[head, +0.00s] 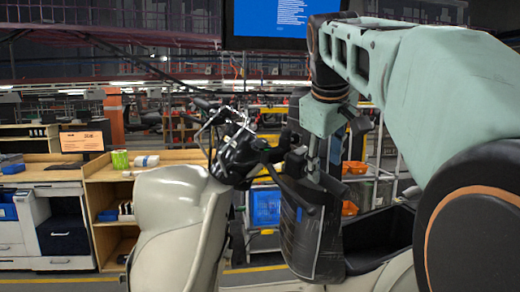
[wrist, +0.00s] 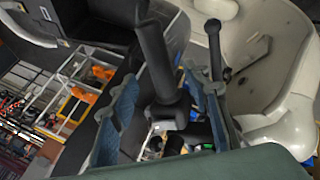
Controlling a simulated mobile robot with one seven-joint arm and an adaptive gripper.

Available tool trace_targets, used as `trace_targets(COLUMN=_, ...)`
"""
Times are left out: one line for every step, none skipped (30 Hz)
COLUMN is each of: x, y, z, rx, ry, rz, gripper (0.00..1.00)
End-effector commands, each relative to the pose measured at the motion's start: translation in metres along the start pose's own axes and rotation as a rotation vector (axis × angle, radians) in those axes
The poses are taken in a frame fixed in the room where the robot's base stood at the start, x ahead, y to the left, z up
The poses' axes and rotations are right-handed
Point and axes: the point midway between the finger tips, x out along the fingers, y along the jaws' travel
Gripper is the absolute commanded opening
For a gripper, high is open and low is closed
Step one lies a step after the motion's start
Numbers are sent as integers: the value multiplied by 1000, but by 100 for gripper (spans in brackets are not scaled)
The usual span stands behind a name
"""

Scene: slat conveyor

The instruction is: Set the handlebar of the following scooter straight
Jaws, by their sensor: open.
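The cream scooter (head: 175,215) stands at the lower middle of the head view. Its black handlebar (head: 238,155) is at the top of the body, with levers and thin bars sticking up at the left. The handlebar looks turned at an angle, its near end pointing toward my gripper (head: 308,165). In the wrist view, my gripper (wrist: 163,85) is open, with blue-padded fingers on both sides of a black handlebar grip (wrist: 152,48). I cannot tell whether a finger touches the grip. My arm hides part of the scooter in the head view.
A dark upright panel (head: 312,235) stands just below my gripper, close to cream bodywork at the lower right. Wooden shelves (head: 108,195) and a workbench with a small screen (head: 82,142) are at the left. A large monitor (head: 270,18) hangs above.

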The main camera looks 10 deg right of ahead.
Motion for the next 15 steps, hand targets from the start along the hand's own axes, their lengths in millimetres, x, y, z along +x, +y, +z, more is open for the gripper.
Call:
trace_targets(x=11, y=0, z=1, rx=1, ry=-3, rz=-2, gripper=44)
trace_targets(x=16, y=0, z=1, rx=1, ry=-3, rz=-2, gripper=44)
trace_targets(x=23, y=0, z=1, rx=1, ry=-2, rz=-1, gripper=44)
trace_targets(x=28, y=0, z=1, rx=1, ry=-3, rz=-2, gripper=44)
trace_targets(x=32, y=0, z=1, rx=2, ry=-3, rz=-2, gripper=44)
trace_targets(x=37, y=0, z=1, rx=2, ry=-2, rz=-1, gripper=44)
trace_targets(x=41, y=0, z=1, rx=2, ry=-2, rz=-1, gripper=44)
trace_targets(x=44, y=0, z=0, rx=2, ry=-1, rz=-1, gripper=44)
trace_targets(x=48, y=0, z=0, rx=2, ry=0, rz=0, gripper=44)
trace_targets(x=50, y=0, z=0, rx=2, ry=0, rz=0, gripper=44)
trace_targets(x=52, y=0, z=0, rx=2, ry=0, rz=0, gripper=44)
trace_targets(x=54, y=0, z=0, rx=2, ry=0, rz=0, gripper=44)
trace_targets(x=55, y=0, z=0, rx=2, ry=1, rz=1, gripper=44)
trace_targets(x=56, y=0, z=0, rx=2, ry=1, rz=1, gripper=44)
trace_targets(x=56, y=0, z=0, rx=2, ry=1, rz=1, gripper=44)
